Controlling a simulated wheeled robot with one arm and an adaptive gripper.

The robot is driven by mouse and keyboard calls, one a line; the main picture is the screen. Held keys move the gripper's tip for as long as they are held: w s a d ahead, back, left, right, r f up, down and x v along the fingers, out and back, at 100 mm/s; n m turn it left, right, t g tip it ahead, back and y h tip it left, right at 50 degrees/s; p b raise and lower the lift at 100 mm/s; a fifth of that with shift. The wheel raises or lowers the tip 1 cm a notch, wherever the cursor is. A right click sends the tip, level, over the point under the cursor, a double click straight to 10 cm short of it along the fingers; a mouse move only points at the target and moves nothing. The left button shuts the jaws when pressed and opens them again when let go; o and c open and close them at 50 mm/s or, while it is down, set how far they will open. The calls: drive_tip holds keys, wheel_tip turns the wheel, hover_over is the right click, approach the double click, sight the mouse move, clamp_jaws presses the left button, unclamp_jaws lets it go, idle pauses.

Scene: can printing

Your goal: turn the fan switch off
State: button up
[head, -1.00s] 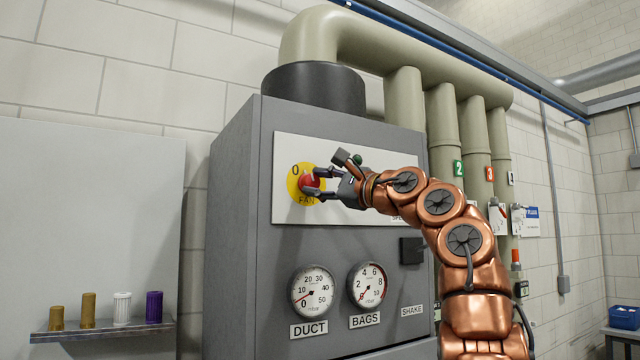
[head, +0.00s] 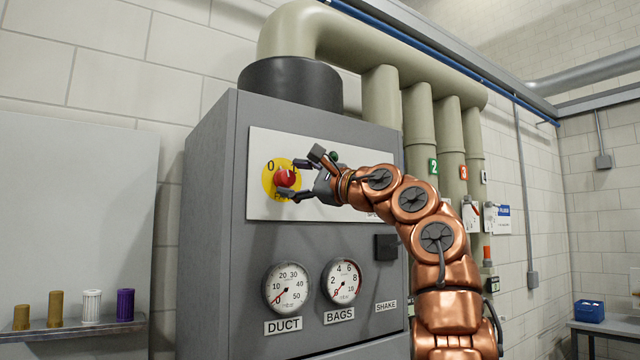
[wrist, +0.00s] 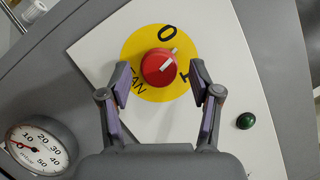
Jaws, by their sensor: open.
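The fan switch is a red knob (head: 286,177) on a yellow disc (head: 267,180) marked 0 and FAN, on the cabinet's white panel. In the wrist view the knob (wrist: 158,68) has a white pointer aimed at the upper right, between the 0 (wrist: 167,32) and the I (wrist: 183,75). My gripper (head: 290,180) is open in front of the disc. In the wrist view its fingertips (wrist: 159,80) stand on either side of the knob, with visible gaps. I cannot tell how far they are from the panel.
A green lamp (wrist: 245,121) is on the same panel. Below are the DUCT gauge (head: 287,288) and BAGS gauge (head: 342,281), both near zero, and a black SHAKE switch (head: 386,247). Several small cylinders stand on a shelf (head: 75,330) at left.

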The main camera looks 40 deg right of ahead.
drive_tip(key=shift+v, duration=1.05)
drive_tip(key=shift+s+d+f, duration=0.1)
drive_tip(key=shift+s, duration=0.2)
drive_tip(key=v, duration=0.9)
